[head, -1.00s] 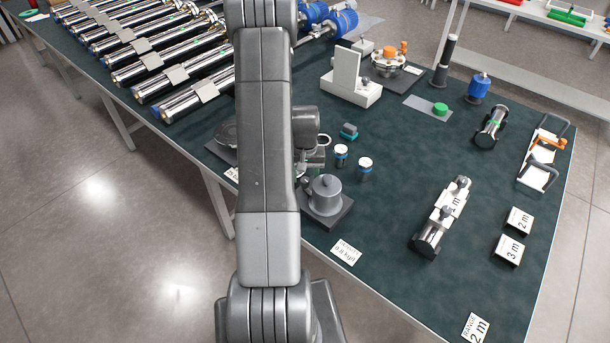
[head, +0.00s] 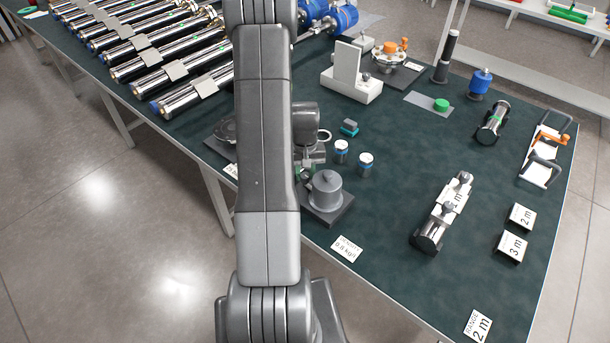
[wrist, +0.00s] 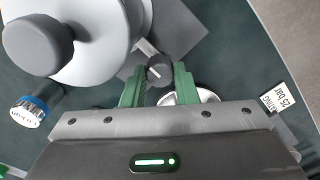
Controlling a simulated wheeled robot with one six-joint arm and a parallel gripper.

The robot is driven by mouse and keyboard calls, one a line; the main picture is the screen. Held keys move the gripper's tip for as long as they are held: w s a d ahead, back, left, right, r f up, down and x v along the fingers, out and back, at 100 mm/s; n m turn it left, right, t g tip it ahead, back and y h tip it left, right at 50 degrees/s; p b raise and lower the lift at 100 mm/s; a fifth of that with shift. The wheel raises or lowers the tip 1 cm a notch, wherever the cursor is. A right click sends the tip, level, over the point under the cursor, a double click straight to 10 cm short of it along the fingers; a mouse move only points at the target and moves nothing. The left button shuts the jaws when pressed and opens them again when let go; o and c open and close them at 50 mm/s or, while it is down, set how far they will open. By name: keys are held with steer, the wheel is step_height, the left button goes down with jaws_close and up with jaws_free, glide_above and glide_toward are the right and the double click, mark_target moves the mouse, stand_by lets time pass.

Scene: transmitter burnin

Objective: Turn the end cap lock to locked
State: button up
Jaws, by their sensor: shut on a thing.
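The end cap lock looks like a small dark round knob (wrist: 160,70) with a pale pointer line on its face. In the wrist view it sits between the tips of my gripper's (wrist: 158,84) two green fingers, which are shut on it. A pale metal strip shows beside the knob, at its upper left. A shiny round metal part (wrist: 205,95) lies behind the right finger, mostly covered by the gripper body. No lock markings can be read.
A grey round pot (head: 325,188) with a lid knob stands close to my gripper. Two small blue-banded jars (head: 341,152) (head: 365,163) stand nearby. A rating card (wrist: 281,99) lies right of the gripper.

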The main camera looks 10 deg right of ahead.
mark_target(305, 175)
steer(key=shift+n, duration=0.5)
steer(key=o, duration=1)
steer(key=shift+r, duration=0.1)
step_height(305, 175, up, 14)
steer(key=shift+f+b, duration=0.15)
steer(key=shift+b, duration=0.75)
step_height(305, 175, down, 14)
steer(key=shift+r+p, duration=0.1)
steer(key=shift+p, duration=0.65)
